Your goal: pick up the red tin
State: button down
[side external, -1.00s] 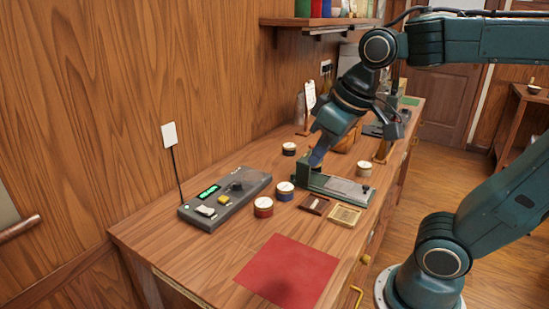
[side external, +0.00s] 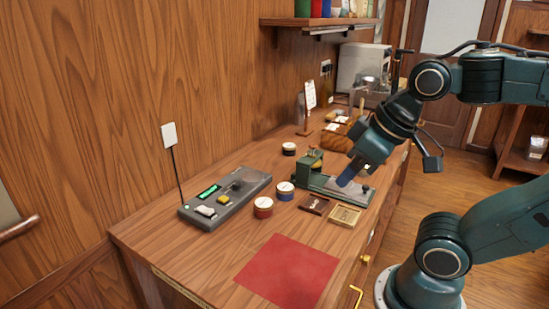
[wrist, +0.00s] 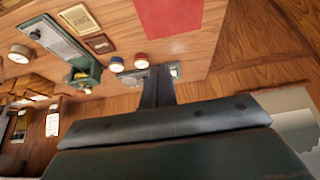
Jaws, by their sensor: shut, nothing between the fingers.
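The red tin (side external: 263,208) stands upright on the wooden bench, with a pale lid, just left of the blue tin (side external: 285,192). In the wrist view the red tin (wrist: 142,61) shows right beside the blue tin (wrist: 116,65), close above the fingertips in the picture. My gripper (side external: 344,182) is shut and empty. In the side view its tip is over the right part of the green press (side external: 313,180), well to the right of the red tin. My gripper's dark fingers (wrist: 158,72) show together in the wrist view.
A grey control box (side external: 226,201) stands left of the tins. A red mat (side external: 288,272) lies in front. A dark wooden tray (side external: 315,204) and a lighter one (side external: 345,216) lie right of the tins.

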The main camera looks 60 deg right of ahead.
jog(key=c, duration=0.6)
grip_release()
jog(key=shift+o, duration=0.2)
jog(key=n+g, duration=0.5)
jog(key=n, duration=1.4)
send_over(264, 203)
notch_tip(264, 203, down, 8)
jog(key=f, duration=0.1)
jog(key=shift+w+g, duration=0.1)
jog(key=shift+g, duration=0.2)
jog(key=shift+f, duration=4.35)
